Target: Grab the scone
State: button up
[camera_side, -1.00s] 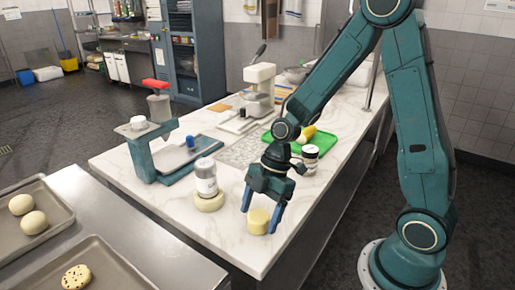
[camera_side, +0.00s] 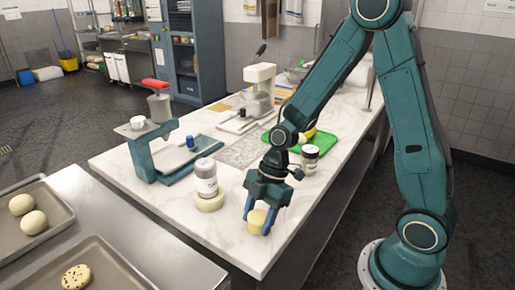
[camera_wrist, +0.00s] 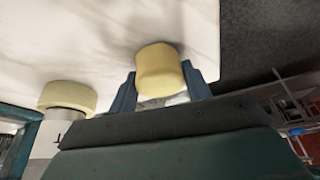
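The scone (camera_side: 257,220) is a plain, pale yellow, short cylinder near the front right edge of the marble counter (camera_side: 226,231). My gripper (camera_side: 258,218) points down over it, with one blue finger on each side. In the wrist view the scone (camera_wrist: 160,71) sits between both fingertips, which appear to press its sides. My gripper (camera_wrist: 161,82) looks shut on it. The scone looks slightly tilted in the side view. I cannot tell whether its underside is clear of the counter.
A blue-green press (camera_side: 140,155) stands at left. Trays (camera_side: 88,268) with dough rounds occupy the steel table.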

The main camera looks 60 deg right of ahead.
aim_at(258, 215)
jog(key=shift+r, duration=0.15)
notch_tip(258, 215, up, 20)
dwell(1.0)
dwell(0.4)
